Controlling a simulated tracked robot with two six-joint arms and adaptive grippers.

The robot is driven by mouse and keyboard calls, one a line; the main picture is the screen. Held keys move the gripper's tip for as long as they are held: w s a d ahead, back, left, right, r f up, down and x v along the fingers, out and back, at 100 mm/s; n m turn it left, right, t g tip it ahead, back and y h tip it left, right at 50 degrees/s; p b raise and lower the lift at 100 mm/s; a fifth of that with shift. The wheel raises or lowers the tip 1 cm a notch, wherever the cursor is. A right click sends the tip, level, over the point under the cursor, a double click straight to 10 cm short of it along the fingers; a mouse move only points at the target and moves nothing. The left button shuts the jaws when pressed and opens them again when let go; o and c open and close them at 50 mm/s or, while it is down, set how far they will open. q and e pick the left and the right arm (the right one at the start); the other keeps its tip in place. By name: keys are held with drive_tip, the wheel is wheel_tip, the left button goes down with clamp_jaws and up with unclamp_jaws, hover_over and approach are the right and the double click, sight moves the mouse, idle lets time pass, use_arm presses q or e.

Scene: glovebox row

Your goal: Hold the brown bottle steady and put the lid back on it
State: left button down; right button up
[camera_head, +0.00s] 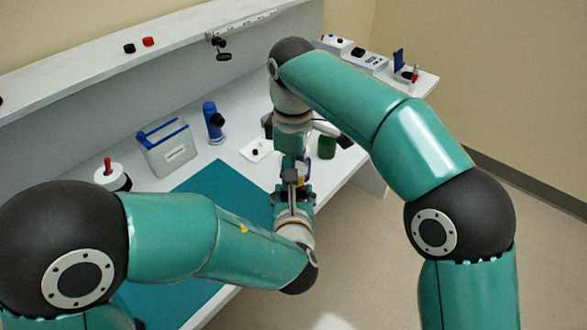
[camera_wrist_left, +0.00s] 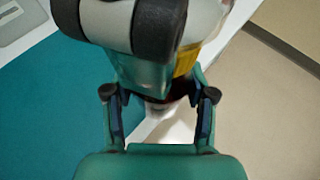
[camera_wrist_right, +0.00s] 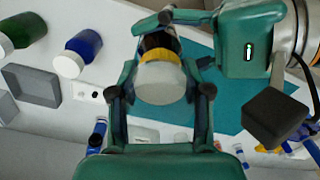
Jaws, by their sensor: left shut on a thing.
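The brown bottle is mostly hidden behind my arms in the head view. In the right wrist view a dark bottle body (camera_wrist_right: 158,42) shows with a yellow band and a white lid (camera_wrist_right: 160,84) in line with it, on the side nearer my right gripper. I cannot tell whether the lid is seated. My left gripper (camera_wrist_left: 158,112) is shut on the bottle, which is mostly covered in the left wrist view. My right gripper (camera_wrist_right: 161,100) has its fingers on either side of the white lid; whether they touch it is unclear. Both grippers meet closely in the head view.
A teal mat (camera_head: 205,205) covers the front of the white bench. A grey box with blue trim (camera_head: 170,150), a blue cylinder (camera_head: 213,122) and a green bottle (camera_head: 327,147) stand behind. The right wrist view shows a white-capped blue bottle (camera_wrist_right: 85,45) and a grey tray (camera_wrist_right: 33,84).

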drive_tip(key=c, duration=0.4)
drive_tip(key=m, duration=0.6)
drive_tip(key=shift+m, duration=0.4)
drive_tip(key=m, duration=0.5)
drive_tip(key=o, duration=1.3)
drive_tip(key=shift+c, duration=0.2)
drive_tip(key=shift+r, duration=2.2)
drive_tip(key=shift+o, duration=0.5)
